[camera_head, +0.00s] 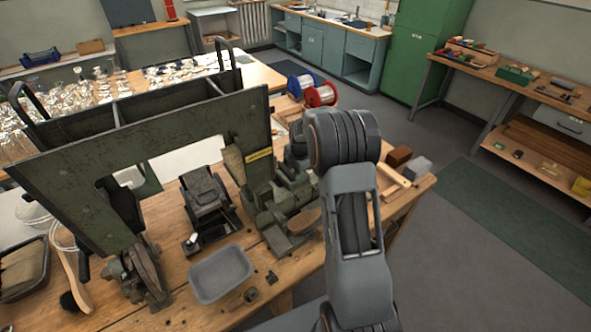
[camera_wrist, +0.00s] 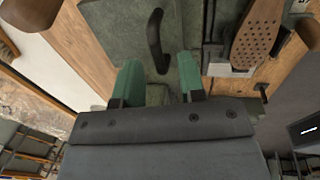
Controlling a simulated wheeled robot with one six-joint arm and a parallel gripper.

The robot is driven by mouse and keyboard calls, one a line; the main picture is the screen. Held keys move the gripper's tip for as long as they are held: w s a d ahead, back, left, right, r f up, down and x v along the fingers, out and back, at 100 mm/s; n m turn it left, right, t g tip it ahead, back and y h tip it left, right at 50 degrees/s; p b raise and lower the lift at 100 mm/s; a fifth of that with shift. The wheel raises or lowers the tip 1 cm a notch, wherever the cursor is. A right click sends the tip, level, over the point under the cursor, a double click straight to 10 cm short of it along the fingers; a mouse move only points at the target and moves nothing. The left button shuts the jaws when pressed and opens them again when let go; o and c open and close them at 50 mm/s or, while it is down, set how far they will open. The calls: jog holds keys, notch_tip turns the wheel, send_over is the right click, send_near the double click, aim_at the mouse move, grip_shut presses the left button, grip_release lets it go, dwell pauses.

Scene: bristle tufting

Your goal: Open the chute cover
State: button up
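In the wrist view, a flat grey-green panel (camera_wrist: 112,28) carries a curved black handle (camera_wrist: 154,38); it looks like the chute cover and appears shut. My gripper (camera_wrist: 159,62) is open, its two green fingers apart on either side of the handle's lower end. I see no finger closed on the handle, and contact is unclear. In the head view my own arm hides the gripper and the handle. The green machine (camera_head: 262,160) with a yellow label stands on the wooden bench beside my arm.
A perforated wooden brush block (camera_wrist: 258,32) sits right of the panel in the wrist view. In the head view, a large green upright panel (camera_head: 150,140) spans the bench. A grey tray (camera_head: 221,273) lies in front. Red and blue spools (camera_head: 320,95) stand behind.

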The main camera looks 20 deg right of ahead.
jog(key=shift+c, duration=0.3)
grip_shut()
